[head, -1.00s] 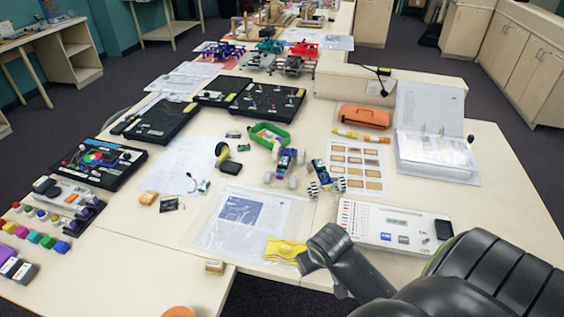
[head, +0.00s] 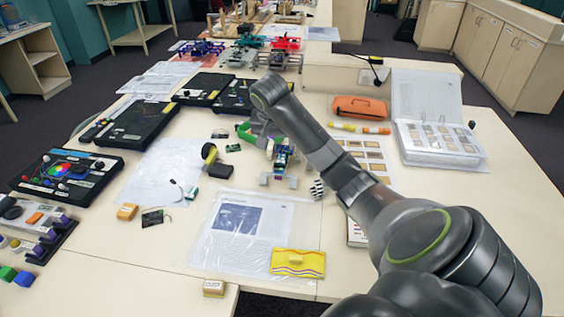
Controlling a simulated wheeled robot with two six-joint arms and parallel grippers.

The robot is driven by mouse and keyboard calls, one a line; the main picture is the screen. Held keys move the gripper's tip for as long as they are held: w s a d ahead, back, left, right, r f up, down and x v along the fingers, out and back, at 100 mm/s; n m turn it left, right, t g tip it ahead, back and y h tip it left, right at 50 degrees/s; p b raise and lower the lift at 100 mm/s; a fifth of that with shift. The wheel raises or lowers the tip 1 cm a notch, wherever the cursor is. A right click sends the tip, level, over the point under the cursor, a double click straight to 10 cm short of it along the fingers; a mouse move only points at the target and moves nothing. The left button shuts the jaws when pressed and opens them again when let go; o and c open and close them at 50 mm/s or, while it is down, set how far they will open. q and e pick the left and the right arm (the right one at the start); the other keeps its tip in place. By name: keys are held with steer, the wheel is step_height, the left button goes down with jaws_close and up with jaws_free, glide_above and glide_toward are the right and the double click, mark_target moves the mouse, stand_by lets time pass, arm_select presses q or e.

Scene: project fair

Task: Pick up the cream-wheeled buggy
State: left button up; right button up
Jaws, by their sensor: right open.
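The cream-wheeled buggy (head: 281,160) stands on the table in the middle of the head view, with a blue body and pale wheels at its near end. My right gripper (head: 268,142) is at its far end, just above or beside it, open. My own forearm and wrist hide part of the gripper, and I cannot tell whether it touches the buggy. My left gripper is not in view.
A second buggy's black-and-white wheel (head: 317,189) shows beside my arm, the rest hidden. A green tray (head: 243,131) lies left of the gripper. An orange case (head: 359,107) is at right.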

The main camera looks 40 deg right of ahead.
steer(key=b, duration=0.4)
glide_toward(280, 165)
steer(key=f, duration=0.1)
steer(key=x, duration=0.3)
steer(key=p+x, duration=0.1)
steer(key=x, duration=0.2)
steer(key=shift+w+d+r, duration=0.15)
steer(key=shift+w+d, duration=0.05)
steer(key=shift+w, duration=0.05)
steer(key=shift+p+x, duration=0.7)
steer(key=shift+x, duration=1.65)
steer(key=shift+w+d+f, duration=0.1)
steer(key=shift+d+f, duration=0.2)
steer(key=shift+f, duration=0.3)
steer(key=c, duration=0.9)
